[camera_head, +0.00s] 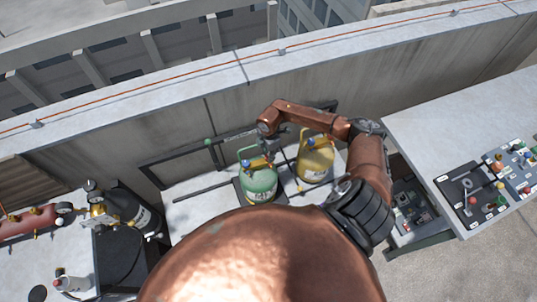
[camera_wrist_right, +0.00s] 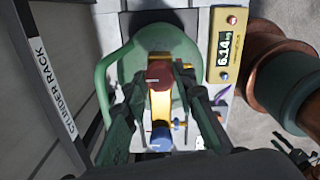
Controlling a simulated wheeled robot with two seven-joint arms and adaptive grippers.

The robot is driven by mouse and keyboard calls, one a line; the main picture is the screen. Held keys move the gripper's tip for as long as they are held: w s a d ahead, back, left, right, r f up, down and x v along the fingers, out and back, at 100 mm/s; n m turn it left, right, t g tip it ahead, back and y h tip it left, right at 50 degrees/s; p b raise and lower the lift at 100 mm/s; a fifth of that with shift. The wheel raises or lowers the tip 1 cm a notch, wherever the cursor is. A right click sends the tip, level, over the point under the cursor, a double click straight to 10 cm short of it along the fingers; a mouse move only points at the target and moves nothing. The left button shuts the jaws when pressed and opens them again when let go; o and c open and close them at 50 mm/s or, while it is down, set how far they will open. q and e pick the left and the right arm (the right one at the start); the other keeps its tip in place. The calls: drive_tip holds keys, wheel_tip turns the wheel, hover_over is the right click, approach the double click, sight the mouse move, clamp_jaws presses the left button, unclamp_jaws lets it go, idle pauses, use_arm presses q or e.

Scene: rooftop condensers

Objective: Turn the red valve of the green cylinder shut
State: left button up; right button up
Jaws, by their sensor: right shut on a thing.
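The green cylinder (camera_head: 258,187) stands upright on a scale, with a green collar at its top. In the right wrist view its collar (camera_wrist_right: 106,72) surrounds a yellow valve body (camera_wrist_right: 160,105). The red valve (camera_wrist_right: 160,73) sits at the far end of that body and a blue valve (camera_wrist_right: 161,138) at the near end. My right gripper (camera_wrist_right: 160,78) reaches down over the cylinder, its two dark fingers on either side of the red valve, shut on it. In the head view my right arm arches in from the right and partly hides the valves. My left gripper is in neither view.
A yellow cylinder (camera_head: 316,160) stands right of the green one. A scale display (camera_wrist_right: 228,50) reads about 6.14. A dark rack rail labelled CYLINDER RACK (camera_wrist_right: 50,85) runs along the left. A bench with a tool tray (camera_head: 468,194) is at right; dark equipment (camera_head: 125,210) stands left.

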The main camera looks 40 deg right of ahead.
drive_tip(key=shift+w+d+r, duration=0.1)
drive_tip(key=shift+d, duration=0.05)
drive_tip(key=o, duration=1.2)
drive_tip(key=shift+c, duration=0.2)
wheel_tip(320, 180, up, 12)
